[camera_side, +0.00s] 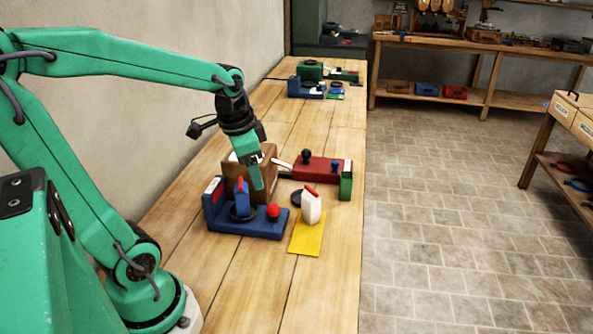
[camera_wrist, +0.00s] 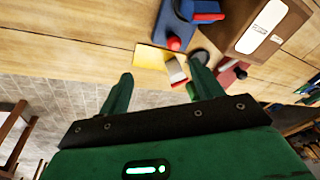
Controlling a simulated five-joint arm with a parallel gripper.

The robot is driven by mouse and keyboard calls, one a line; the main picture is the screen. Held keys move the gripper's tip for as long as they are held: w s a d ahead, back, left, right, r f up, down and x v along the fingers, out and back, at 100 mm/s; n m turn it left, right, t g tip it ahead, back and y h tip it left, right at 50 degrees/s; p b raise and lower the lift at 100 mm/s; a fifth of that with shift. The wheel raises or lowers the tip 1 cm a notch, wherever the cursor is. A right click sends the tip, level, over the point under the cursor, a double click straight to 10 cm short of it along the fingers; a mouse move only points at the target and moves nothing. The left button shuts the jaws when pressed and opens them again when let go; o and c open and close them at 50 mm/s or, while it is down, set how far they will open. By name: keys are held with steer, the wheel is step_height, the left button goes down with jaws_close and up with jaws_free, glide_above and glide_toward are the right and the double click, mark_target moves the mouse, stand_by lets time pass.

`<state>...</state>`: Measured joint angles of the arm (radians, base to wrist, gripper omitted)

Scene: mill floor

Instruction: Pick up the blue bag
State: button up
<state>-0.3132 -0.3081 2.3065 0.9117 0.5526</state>
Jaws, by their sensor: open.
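The blue bag (camera_side: 242,199) stands on a dark disc on the blue machine base (camera_side: 252,230), with a red strip at its top. In the wrist view the blue bag (camera_wrist: 203,7) is at the top edge, partly cut off. My gripper (camera_side: 258,176) is above and just right of the bag in the side view, pointing down, apart from it as far as I can tell. In the wrist view my gripper (camera_wrist: 162,74) has its two fingers spread with nothing held between them.
A brown wooden box (camera_side: 262,172) stands close behind the bag. A red knob (camera_side: 273,211) is on the blue base. A white bag (camera_side: 311,207) stands by a yellow mat (camera_side: 306,238). A red machine (camera_side: 322,169) and green block (camera_side: 345,186) are farther right. The near bench is clear.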

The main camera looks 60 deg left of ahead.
steer(key=m+g, duration=0.2)
glide_above(241, 189)
steer(key=shift+h, duration=0.3)
steer(key=f, duration=0.4)
steer(key=d+f, duration=0.1)
steer(key=f, duration=0.1)
steer(key=shift+s+f, duration=0.1)
steer(key=shift+s+a+f, duration=0.1)
steer(key=shift+a+f, duration=0.3)
steer(key=shift+a, duration=0.2)
steer(key=shift+w+d+f, duration=0.1)
steer(key=shift+w+f, duration=0.05)
steer(key=shift+f, duration=1.85)
steer(key=shift+w+f, duration=0.1)
steer(key=shift+f, duration=1.85)
steer(key=shift+c, duration=0.3)
steer(key=c, duration=1.1)
steer(key=shift+r, duration=0.1)
steer(key=shift+c, duration=0.2)
steer(key=shift+r, duration=0.75)
steer(key=r, duration=0.3)
steer(key=shift+d, duration=0.35)
steer(key=d+r, duration=0.6)
steer(key=d, duration=0.5)
steer(key=shift+w+r, duration=0.25)
